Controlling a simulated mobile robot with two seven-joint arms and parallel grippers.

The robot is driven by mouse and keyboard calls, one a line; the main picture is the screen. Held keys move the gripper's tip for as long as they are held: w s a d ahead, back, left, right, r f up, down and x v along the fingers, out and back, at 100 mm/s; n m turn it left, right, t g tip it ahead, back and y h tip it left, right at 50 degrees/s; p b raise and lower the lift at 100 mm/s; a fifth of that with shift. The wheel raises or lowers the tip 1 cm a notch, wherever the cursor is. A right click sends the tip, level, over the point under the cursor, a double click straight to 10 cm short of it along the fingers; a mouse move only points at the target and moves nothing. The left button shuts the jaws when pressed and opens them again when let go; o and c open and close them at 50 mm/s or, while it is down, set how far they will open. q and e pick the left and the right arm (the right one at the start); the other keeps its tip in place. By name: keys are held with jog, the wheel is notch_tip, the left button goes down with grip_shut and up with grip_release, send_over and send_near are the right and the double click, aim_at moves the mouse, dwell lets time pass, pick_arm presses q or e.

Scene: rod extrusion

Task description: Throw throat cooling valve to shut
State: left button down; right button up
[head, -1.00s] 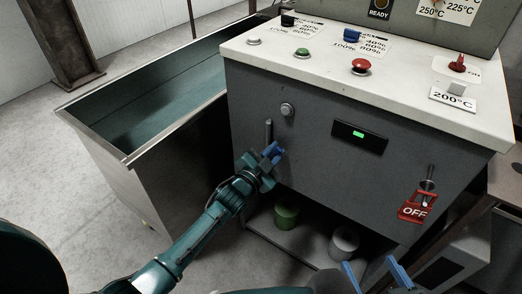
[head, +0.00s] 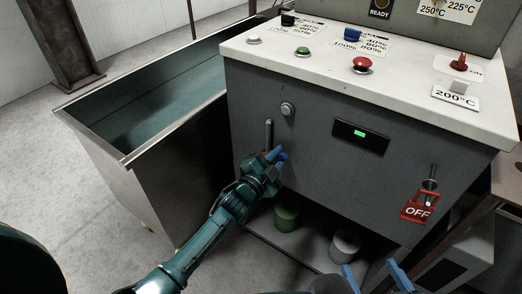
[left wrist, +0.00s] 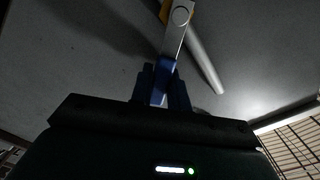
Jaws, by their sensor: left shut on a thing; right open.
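In the left wrist view, the throat cooling valve shows a yellow body, a round bolt and a silver lever (left wrist: 173,42) with a blue grip. My left gripper (head: 276,154) is shut on the blue grip, which sits between its fingers (left wrist: 162,85) in the wrist view. It is at the cabinet's front panel, just below a grey vertical pipe (head: 268,133). In the head view the gripper hides the valve lever. My right gripper (head: 374,270) is open and empty at the bottom edge of the head view.
The grey cabinet (head: 310,165) carries a green-lit display (head: 360,135), a switch with a red OFF tag (head: 417,212) and buttons on top. A water trough (head: 105,165) stands to the left. Green (head: 287,217) and grey (head: 345,244) containers sit underneath the cabinet.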

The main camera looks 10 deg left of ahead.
pick_arm(q)
jog(key=shift+s+d+f+m+b, duration=0.1)
jog(key=shift+d+f+m+b, duration=0.05)
jog(key=shift+f+m+b, duration=0.3)
jog(key=shift+d+f+m, duration=0.1)
jog(key=shift+d+m, duration=0.05)
jog(key=shift+m, duration=0.4)
jog(key=shift+s+d+f+m+b, duration=0.15)
jog(key=shift+d+f+m+b, duration=0.1)
jog(key=shift+f+m+b, duration=0.5)
jog(key=shift+r+m, duration=0.2)
jog(key=shift+m, duration=0.05)
